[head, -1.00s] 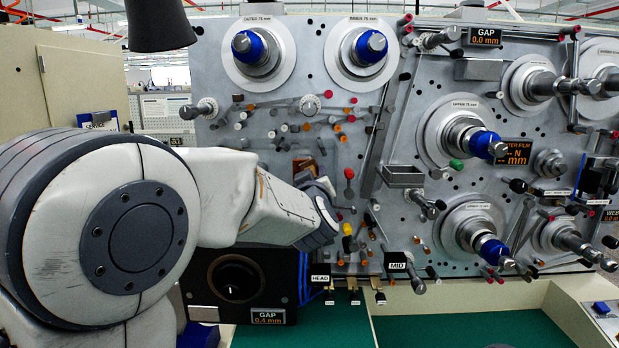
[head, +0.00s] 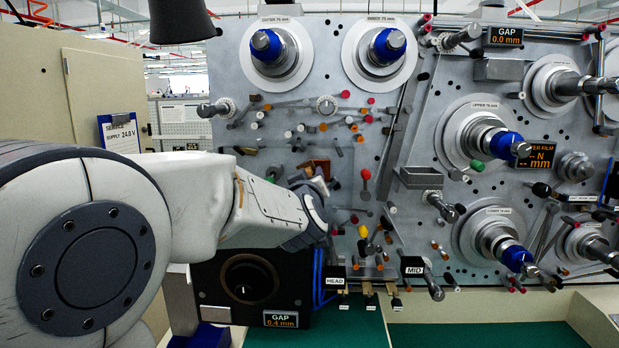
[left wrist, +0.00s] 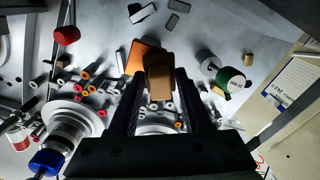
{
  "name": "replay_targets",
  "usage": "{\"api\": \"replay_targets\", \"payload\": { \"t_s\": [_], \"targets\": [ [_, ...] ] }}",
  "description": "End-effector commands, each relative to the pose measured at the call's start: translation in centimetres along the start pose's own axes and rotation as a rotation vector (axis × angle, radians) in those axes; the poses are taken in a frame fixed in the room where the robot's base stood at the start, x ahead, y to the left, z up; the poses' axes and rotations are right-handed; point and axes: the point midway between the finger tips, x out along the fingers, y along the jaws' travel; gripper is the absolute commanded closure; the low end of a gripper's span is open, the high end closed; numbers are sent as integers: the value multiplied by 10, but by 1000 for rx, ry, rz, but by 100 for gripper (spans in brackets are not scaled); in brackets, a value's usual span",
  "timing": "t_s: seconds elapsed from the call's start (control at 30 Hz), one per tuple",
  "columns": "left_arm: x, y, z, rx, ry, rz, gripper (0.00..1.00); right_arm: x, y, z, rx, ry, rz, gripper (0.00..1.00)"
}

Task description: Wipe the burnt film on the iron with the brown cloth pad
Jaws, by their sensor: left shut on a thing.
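My left gripper (head: 316,180) reaches the upright panel from the left in the head view. In the left wrist view its two dark fingers (left wrist: 160,98) are shut on the brown cloth pad (left wrist: 159,78), a small tan-brown block. An orange-brown block (left wrist: 142,54), which looks to be the iron, lies just beyond the pad; a brown patch also shows beside the gripper in the head view (head: 320,166). The pad overlaps the block's near side, and I cannot tell whether they touch. The burnt film cannot be made out. My right gripper is not in view.
A green-ended roller (left wrist: 230,80) and a red knob (left wrist: 66,36) stick out either side in the left wrist view. Several pegs and blue-collared spindles (head: 390,44) project from the panel. A black GAP box (head: 250,285) sits below my left arm.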

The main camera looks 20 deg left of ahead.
Motion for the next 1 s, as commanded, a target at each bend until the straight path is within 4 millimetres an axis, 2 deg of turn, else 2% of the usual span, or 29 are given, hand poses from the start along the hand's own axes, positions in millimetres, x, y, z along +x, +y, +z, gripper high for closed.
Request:
{"api": "replay_targets", "payload": {
  "t_s": [0.4, 0.87, 1.0],
  "targets": [
    [-42, 2, 0, 1, -1, 5, 100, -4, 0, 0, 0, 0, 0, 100],
    [-48, 1, 0, 1, -2, 4, 100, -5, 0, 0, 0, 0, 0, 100],
    [-57, 2, -1, -1, -1, 5, 100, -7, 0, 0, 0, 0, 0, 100]
  ]
}}
